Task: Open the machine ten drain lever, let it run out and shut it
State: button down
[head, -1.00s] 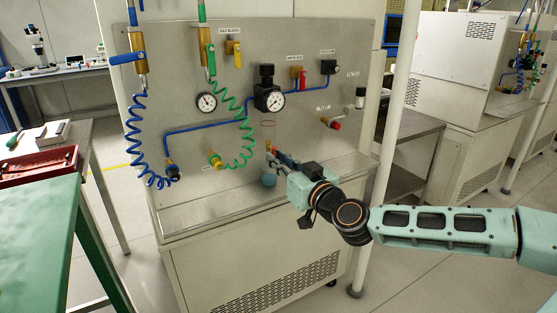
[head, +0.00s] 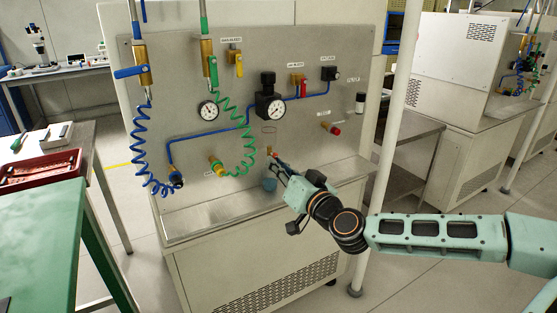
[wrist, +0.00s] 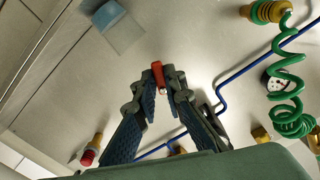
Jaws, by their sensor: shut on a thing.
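The drain fitting is a small brass piece (head: 269,150) low on the steel panel. A small red lever (wrist: 158,75) is between my fingertips in the wrist view. My gripper (head: 276,158) is shut on this red lever, with its two fingers meeting at the tip in the wrist view (wrist: 159,82). The fingers hide part of the lever and fitting, so its exact angle is hard to tell. A bluish cup (head: 269,184) stands on the ledge below the fitting; it also shows in the wrist view (wrist: 117,27). I cannot see any liquid.
Blue (head: 146,150) and green (head: 236,135) coiled hoses hang left on the panel. A pressure gauge (head: 277,111) is above my gripper, and a red knob (head: 335,130) is right. A white post (head: 393,120) stands right. The ledge (head: 200,220) left of the cup is clear.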

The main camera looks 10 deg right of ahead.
jog(key=shift+s+a+r+m+p, duration=0.1)
jog(key=shift+a+r+m+p, duration=0.1)
jog(key=shift+m+p, duration=1.5)
jog(key=shift+s+a+r+m+p, duration=0.2)
jog(key=shift+m+p, duration=0.55)
jog(key=shift+m, duration=1.8)
jog(key=shift+w+a+r+m+p, duration=0.1)
jog(key=shift+r+m+p, duration=0.15)
jog(key=shift+m+p, duration=1.45)
jog(key=shift+m+b, duration=0.45)
jog(key=shift+m, duration=0.1)
jog(key=c, duration=2)
grip_release()
